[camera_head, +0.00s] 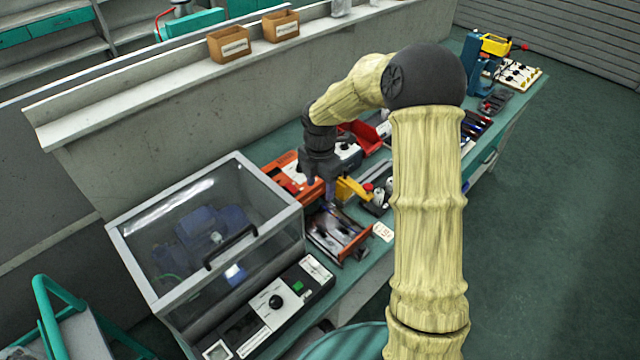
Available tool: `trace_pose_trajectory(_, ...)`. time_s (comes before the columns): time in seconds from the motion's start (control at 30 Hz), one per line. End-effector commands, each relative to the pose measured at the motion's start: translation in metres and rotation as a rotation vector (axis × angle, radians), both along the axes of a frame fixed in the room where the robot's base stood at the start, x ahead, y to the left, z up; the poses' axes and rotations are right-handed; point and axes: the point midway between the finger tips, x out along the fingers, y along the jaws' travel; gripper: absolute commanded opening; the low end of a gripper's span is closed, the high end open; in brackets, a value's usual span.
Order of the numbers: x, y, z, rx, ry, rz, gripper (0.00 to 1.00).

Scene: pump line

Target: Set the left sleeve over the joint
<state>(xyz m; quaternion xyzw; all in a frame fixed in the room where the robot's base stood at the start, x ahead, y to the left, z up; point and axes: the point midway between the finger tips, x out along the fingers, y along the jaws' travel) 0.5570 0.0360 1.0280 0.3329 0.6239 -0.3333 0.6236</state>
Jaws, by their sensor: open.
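My gripper (326,188) is over the bench, pointing down just above the back end of a low open tray-like fixture (340,236). The jaws are small and dark here; nothing is seen held. The fixture has reddish-brown sides and dark and pale metal parts inside. I cannot tell which of these parts is the left sleeve or the joint. A yellow piece (353,188) stands right beside my gripper, to its right; I cannot tell whether they touch. My own arm covers part of the bench to the right.
A clear-lidded box (205,235) with a dark handle stands left of the fixture. A control panel (272,303) lies in front of it. An orange unit (290,178) sits behind my gripper. Small dark parts holders (376,203) stand to the right. A raised ledge runs behind.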

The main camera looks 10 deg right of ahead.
Motion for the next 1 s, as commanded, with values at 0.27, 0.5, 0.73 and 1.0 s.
trace_pose_trajectory(0.27, 0.0, 0.0004, 0.0025, 0.004, 0.011, 0.002, 0.53)
trace_pose_trajectory(0.5, 0.0051, -0.0058, 0.0039, 0.002, 0.005, 0.001, 0.53)
trace_pose_trajectory(0.73, 0.0066, -0.0087, 0.0, 0.001, -0.001, 0.0, 0.53)
trace_pose_trajectory(1.0, 0.0065, -0.0084, -0.0044, 0.001, 0.001, 0.0, 0.53)
